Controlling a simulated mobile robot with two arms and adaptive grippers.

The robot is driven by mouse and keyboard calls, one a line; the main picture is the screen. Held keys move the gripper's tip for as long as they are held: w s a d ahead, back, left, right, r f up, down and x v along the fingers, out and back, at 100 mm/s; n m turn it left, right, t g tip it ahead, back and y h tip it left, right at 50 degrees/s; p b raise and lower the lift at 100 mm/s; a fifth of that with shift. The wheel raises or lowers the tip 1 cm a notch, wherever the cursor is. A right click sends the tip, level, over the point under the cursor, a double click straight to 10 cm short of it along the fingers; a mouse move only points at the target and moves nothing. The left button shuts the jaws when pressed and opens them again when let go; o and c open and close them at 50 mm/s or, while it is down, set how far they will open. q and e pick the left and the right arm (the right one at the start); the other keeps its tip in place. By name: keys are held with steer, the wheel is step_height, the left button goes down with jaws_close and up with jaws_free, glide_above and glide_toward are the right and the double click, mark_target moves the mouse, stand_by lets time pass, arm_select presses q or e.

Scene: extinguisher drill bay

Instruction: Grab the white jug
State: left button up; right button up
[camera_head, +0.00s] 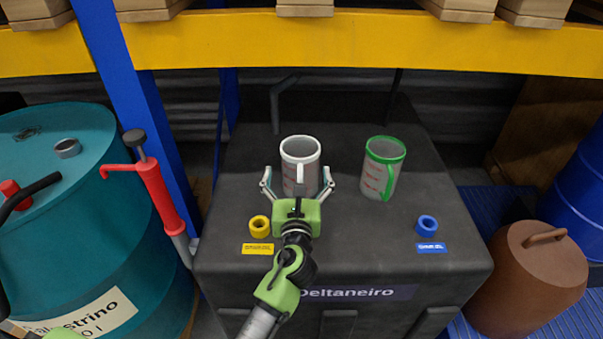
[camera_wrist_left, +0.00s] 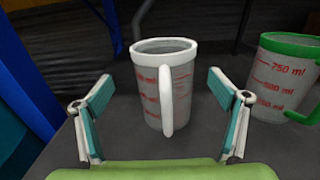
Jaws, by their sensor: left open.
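The white jug (camera_head: 300,160) is a clear measuring jug with a white rim, white handle and red markings. It stands upright on the black box top, with its handle facing my gripper. My left gripper (camera_head: 298,185) is open, with its fingers spread to either side of the jug's near side. In the left wrist view the white jug (camera_wrist_left: 166,85) stands centred just beyond the open fingertips (camera_wrist_left: 160,90), with a gap on each side. A green-rimmed jug (camera_head: 382,168) stands to the right, and it also shows in the left wrist view (camera_wrist_left: 280,80). My right gripper is not in view.
The black box (camera_head: 350,240) carries a yellow ring (camera_head: 260,227) and a blue ring (camera_head: 427,225) near its front. A teal drum (camera_head: 60,220) with a red pump (camera_head: 158,195) stands left. A brown container (camera_head: 530,275) stands right. A yellow beam (camera_head: 350,40) crosses behind.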

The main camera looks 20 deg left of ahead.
arm_select(q)
steer(key=shift+w, duration=0.55)
steer(key=x, duration=0.5)
steer(key=shift+d+f, duration=0.2)
steer(key=shift+f, duration=0.15)
steer(key=shift+c, duration=0.7)
steer(key=c, duration=1.1)
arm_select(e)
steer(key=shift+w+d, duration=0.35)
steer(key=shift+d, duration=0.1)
